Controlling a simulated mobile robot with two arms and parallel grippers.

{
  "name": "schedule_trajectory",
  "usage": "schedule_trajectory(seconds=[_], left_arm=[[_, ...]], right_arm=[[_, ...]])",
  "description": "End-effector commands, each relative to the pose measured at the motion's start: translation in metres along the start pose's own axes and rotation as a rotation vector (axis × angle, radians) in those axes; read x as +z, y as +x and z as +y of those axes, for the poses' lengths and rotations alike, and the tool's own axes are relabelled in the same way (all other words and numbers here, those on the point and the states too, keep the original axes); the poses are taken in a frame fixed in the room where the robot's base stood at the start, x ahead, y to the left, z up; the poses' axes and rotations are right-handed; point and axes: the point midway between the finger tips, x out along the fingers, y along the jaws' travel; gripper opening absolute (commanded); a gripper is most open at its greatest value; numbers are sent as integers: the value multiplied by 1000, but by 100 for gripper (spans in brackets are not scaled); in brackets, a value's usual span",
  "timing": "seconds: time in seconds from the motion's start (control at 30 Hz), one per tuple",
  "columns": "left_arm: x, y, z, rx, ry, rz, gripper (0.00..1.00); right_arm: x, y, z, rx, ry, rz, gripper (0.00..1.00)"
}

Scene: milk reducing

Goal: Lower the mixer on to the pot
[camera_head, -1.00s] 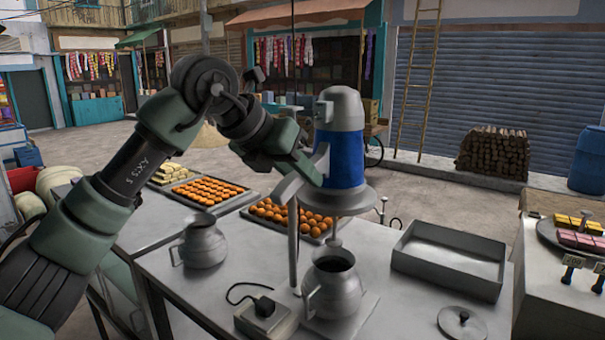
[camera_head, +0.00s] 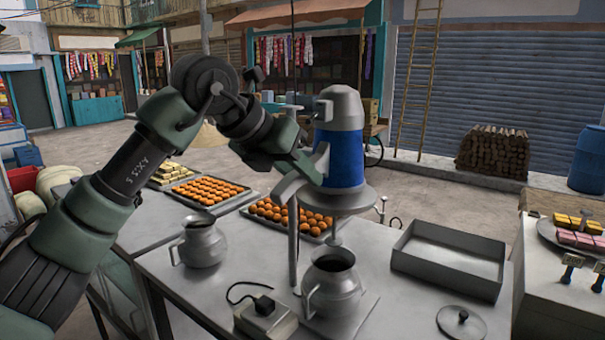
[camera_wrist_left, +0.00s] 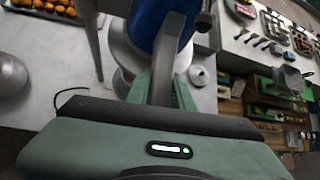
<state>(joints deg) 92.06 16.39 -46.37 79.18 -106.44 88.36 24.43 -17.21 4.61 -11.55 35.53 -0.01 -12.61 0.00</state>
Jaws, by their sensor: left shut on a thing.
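The mixer (camera_head: 346,150) has a blue body with a grey top and a wide grey collar, and hangs on a thin upright post above the metal pot (camera_head: 332,293). Its shaft reaches down to the pot's open mouth, with the collar clear above the rim. My left gripper (camera_head: 311,171) is shut on the mixer's grey handle on its left side. In the left wrist view, the green fingers (camera_wrist_left: 163,90) close around the grey handle, with the blue body (camera_wrist_left: 160,22) behind. The shaft's lower tip is hard to make out. My right gripper does not show.
A second pot (camera_head: 202,246) stands to the left. A switch box with a cable (camera_head: 265,318) lies left of the pot. An empty metal tray (camera_head: 448,262) and a lid (camera_head: 461,322) lie to the right. Trays of orange sweets (camera_head: 211,191) are behind.

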Motion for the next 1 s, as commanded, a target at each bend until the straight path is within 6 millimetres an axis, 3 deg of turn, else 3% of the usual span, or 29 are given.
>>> schedule_trajectory(seconds=[0.57, 0.77, 1.0], left_arm=[[-1, 2, 0, 0, 0, -3, 0], [-22, 23, 7, 1, 0, -2, 0], [-65, 66, 19, 2, 0, 1, 0]], right_arm=[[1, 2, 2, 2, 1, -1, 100], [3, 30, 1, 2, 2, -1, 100], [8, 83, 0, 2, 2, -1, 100]])
